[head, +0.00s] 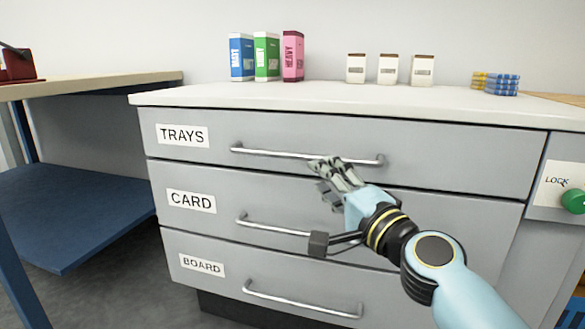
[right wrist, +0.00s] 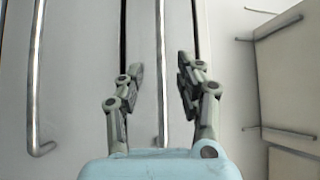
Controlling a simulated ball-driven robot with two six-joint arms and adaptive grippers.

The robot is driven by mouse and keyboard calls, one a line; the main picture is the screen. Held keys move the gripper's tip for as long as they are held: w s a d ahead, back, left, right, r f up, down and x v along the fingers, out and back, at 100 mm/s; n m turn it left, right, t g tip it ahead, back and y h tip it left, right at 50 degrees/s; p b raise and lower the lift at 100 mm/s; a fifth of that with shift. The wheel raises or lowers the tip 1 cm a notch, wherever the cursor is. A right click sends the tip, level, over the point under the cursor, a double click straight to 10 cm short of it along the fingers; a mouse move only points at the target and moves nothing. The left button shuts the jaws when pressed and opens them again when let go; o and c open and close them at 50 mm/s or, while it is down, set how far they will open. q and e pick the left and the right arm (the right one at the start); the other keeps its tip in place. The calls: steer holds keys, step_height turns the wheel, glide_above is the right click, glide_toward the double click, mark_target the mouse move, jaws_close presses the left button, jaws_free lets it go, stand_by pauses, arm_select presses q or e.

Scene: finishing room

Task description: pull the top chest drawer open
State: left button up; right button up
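The top chest drawer (head: 440,160), labelled TRAYS, is shut, its front level with the drawers below. Its long metal handle (head: 270,152) runs across the front. My right gripper (head: 328,164) is at the right half of this handle. In the right wrist view, the two fingers of my right gripper (right wrist: 160,72) are apart, with the handle bar (right wrist: 161,110) between them. I see a gap on both sides of the bar, so the fingers are not closed on it. My left gripper is not in view.
Below are the CARD drawer (head: 215,225) and BOARD drawer (head: 210,285), both shut, with similar handles. The chest top (head: 330,98) holds coloured boxes (head: 267,57), white containers (head: 388,69) and a blue-yellow stack (head: 500,84). A green knob (head: 574,201) is at right.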

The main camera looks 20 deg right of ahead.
mark_target(302, 159)
steer(key=x, duration=0.9)
steer(key=shift+w+r, duration=0.1)
steer(key=shift+w, duration=0.1)
jaws_close()
